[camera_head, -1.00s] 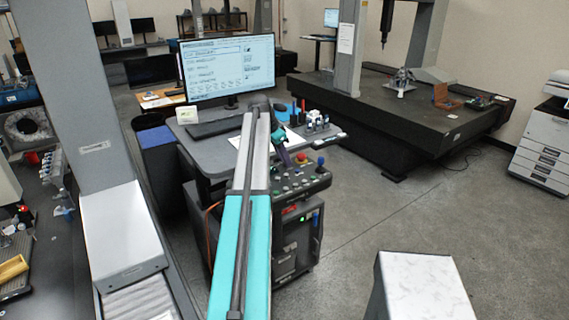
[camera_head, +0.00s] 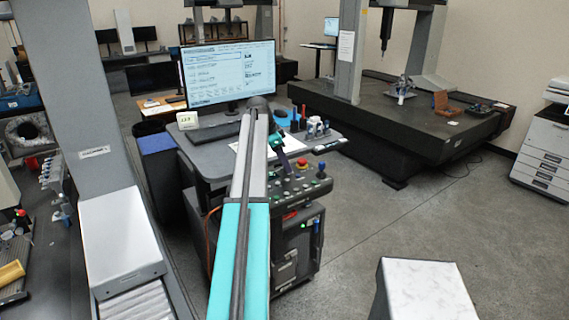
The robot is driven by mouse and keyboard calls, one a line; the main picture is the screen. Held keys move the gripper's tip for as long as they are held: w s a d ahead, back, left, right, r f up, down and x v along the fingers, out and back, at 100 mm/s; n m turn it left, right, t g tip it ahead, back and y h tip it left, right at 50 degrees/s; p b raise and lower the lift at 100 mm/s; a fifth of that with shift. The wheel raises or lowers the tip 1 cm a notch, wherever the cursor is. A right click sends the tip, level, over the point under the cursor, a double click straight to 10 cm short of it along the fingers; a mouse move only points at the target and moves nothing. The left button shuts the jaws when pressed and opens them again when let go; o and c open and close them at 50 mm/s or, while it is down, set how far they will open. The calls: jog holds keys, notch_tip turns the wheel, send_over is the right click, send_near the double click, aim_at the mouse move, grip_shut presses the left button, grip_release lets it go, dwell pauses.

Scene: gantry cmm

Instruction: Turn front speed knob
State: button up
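The control console's panel (camera_head: 302,186) shows in the head view, right of my arm, with a red emergency button (camera_head: 302,163) and several small knobs and buttons. A dark knob or stick (camera_head: 321,171) stands at its right end. I cannot tell which is the front speed knob; the knobs are too small, and my arm hides the panel's left part. My long teal and grey arm reaches over the console's left side.
A desk (camera_head: 205,158) behind the panel holds a monitor (camera_head: 228,75), a keyboard (camera_head: 212,133) and small items. A grey column (camera_head: 70,100) stands at left. A large dark measuring table (camera_head: 400,125) stands back right.

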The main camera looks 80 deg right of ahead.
dwell(0.4)
jog(key=b+v, duration=0.4)
jog(key=v, duration=0.9)
jog(key=shift+r, duration=0.35)
jog(key=shift+w+a, duration=0.1)
